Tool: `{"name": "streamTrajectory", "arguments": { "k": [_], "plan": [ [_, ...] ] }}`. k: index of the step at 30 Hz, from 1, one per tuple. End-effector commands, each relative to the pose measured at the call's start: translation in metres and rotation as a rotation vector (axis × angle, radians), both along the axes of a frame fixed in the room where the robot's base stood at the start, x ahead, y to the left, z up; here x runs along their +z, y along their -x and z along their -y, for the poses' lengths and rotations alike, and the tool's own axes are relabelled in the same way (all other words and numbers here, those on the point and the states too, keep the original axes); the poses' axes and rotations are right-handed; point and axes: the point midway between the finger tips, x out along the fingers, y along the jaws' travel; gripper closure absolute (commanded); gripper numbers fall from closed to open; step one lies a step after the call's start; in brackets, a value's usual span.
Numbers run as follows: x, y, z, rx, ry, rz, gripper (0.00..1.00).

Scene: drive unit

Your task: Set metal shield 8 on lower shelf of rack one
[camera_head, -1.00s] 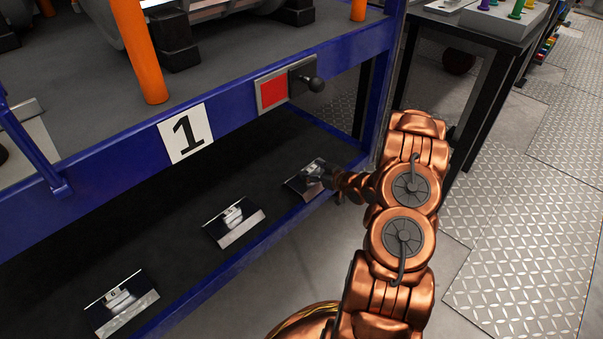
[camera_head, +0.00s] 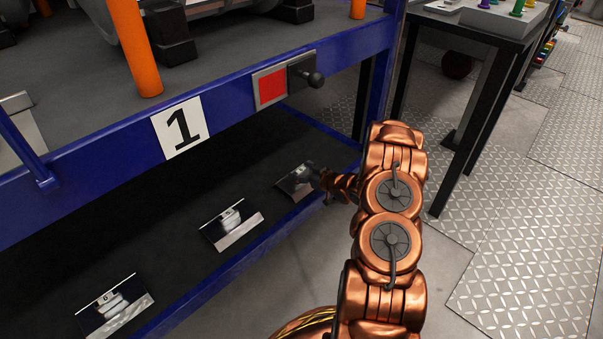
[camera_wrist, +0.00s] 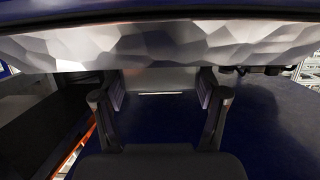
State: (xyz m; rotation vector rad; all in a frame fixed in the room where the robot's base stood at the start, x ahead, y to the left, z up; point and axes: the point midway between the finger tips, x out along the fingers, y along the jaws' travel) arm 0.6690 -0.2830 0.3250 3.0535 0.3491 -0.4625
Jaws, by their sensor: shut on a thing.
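Rack one is blue, with a white "1" plate (camera_head: 178,127) on its front beam. The left one (camera_head: 113,307) seems to read 6; the middle one (camera_head: 230,224) is unreadable.
A broad silver faceted surface (camera_wrist: 160,45) spans the top of the wrist view. Orange posts (camera_head: 135,45) stand on the upper deck. A dark table (camera_head: 480,30) stands right; the plated floor (camera_head: 530,230) is clear.

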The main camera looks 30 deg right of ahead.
Motion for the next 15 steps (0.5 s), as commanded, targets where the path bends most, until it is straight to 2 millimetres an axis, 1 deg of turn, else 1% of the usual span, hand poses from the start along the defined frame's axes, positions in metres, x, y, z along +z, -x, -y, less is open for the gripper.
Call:
{"name": "streamTrajectory", "arguments": {
  "k": [3,4,11,15],
  "plan": [
    [-0.0012,0.0,0.0003,0.0,0.0,0.0,0.8],
    [-0.0019,0.0,0.0002,0.0,0.0,0.0,0.27],
    [-0.0017,-0.0001,0.0003,0.0,0.0,0.001,0.03],
    [-0.0017,-0.0001,0.0003,0.0,0.0,0.0,0.03]
  ]
}}
